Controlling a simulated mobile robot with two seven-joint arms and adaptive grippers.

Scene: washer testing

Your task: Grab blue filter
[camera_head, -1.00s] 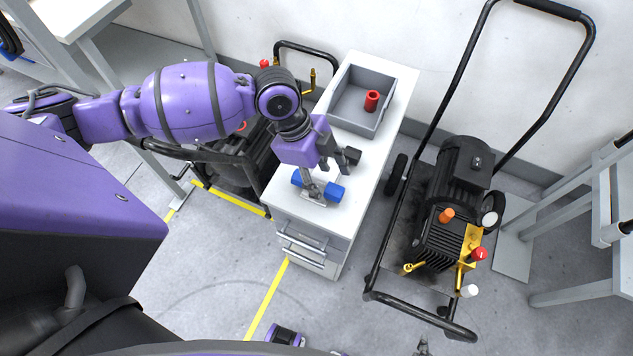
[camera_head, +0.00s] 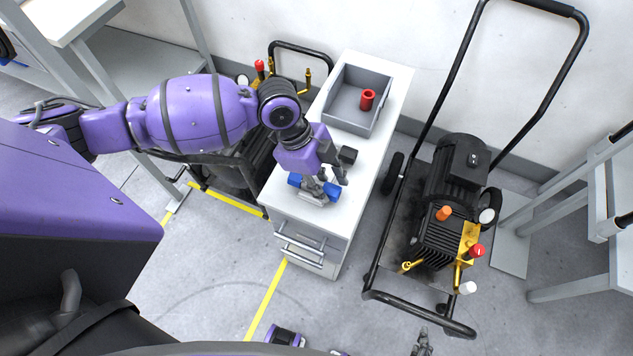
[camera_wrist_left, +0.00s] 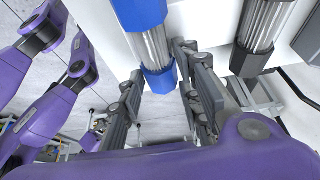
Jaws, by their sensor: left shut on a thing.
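The blue filter (camera_head: 333,193) has blue end caps and a silver ribbed middle. It lies on the white cabinet top (camera_head: 372,150), near its front end. My left gripper (camera_head: 320,187) is over the filter from above and shut on its middle, hiding part of it. In the left wrist view the filter (camera_wrist_left: 158,50) shows between the fingers (camera_wrist_left: 165,100). My right gripper (camera_head: 424,343) shows only as a small part at the bottom edge; its jaw state is unclear.
A black-capped filter (camera_head: 347,156) lies close behind the blue one; it also shows in the wrist view (camera_wrist_left: 262,35). A grey bin (camera_head: 345,110) with a red cylinder (camera_head: 367,99) stands at the cabinet's back. A wheeled pump cart (camera_head: 440,225) stands to the right.

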